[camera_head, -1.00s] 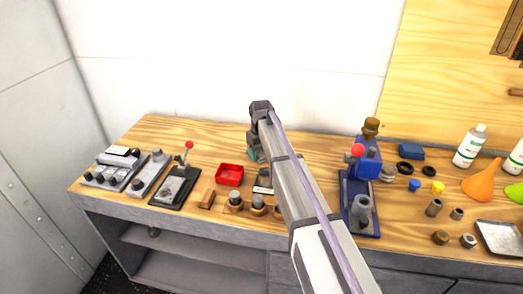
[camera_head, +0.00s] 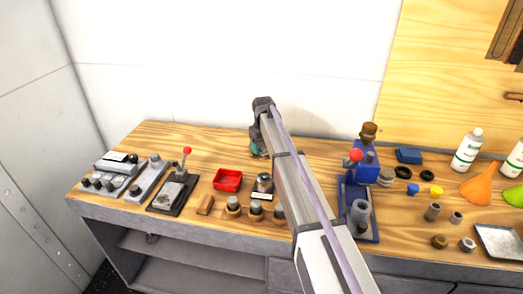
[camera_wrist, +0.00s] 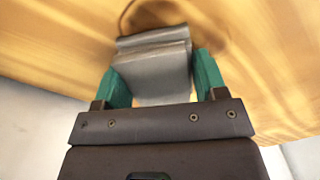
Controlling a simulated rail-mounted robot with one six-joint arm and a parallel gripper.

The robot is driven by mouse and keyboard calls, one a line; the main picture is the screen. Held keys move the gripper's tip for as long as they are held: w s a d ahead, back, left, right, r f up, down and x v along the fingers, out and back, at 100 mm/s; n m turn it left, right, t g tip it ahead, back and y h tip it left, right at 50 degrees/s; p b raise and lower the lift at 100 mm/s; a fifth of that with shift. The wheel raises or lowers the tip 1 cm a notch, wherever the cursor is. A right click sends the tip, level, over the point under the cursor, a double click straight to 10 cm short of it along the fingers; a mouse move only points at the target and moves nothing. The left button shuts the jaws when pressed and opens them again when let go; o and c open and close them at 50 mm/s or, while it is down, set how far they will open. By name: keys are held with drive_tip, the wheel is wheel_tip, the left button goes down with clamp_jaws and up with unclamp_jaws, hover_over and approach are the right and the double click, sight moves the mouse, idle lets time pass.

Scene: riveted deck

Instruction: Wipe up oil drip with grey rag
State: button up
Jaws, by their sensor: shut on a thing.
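In the wrist view the grey rag (camera_wrist: 155,72) is a folded pad between the two green fingers of my gripper (camera_wrist: 160,80). The gripper is shut on it, above the wooden bench top. A dark curved line and a brownish patch (camera_wrist: 165,14) show on the wood just beyond the rag; I cannot tell whether this is the oil drip, shadow or grain. In the head view my gripper (camera_head: 256,147) is over the back of the bench, with green fingers partly visible. The rag is hidden there behind my arm, and no oil drip can be made out.
A red tray (camera_head: 228,181), a small metal-topped tin (camera_head: 264,183) and several dark-topped round pieces stand in front of my gripper. A blue device (camera_head: 361,185) stands to the right. A lever unit (camera_head: 174,189) is at left.

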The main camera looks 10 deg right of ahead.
sight(267, 164)
drive_tip(key=shift+s+d, duration=0.25)
drive_tip(key=shift+d, duration=0.45)
drive_tip(key=shift+s+d, duration=0.25)
drive_tip(key=shift+d, duration=0.45)
drive_tip(key=shift+s+a+f, duration=0.1)
drive_tip(key=shift+s+a, duration=0.35)
drive_tip(key=shift+s, duration=0.75)
drive_tip(key=shift+s+a+r, duration=0.1)
drive_tip(key=shift+s+a, duration=0.3)
drive_tip(key=shift+s, duration=0.75)
drive_tip(key=shift+s+a+f, duration=0.1)
drive_tip(key=shift+s+a, duration=0.35)
drive_tip(key=shift+s, duration=0.75)
drive_tip(key=shift+w, duration=0.15)
drive_tip(key=shift+w+d, duration=0.45)
drive_tip(key=shift+w, duration=0.7)
drive_tip(key=shift+w+d, duration=0.45)
drive_tip(key=shift+w, duration=0.75)
drive_tip(key=shift+w+d, duration=0.45)
drive_tip(key=shift+w, duration=0.7)
wheel_tip(267, 164, up, 6)
drive_tip(key=p, duration=0.6)
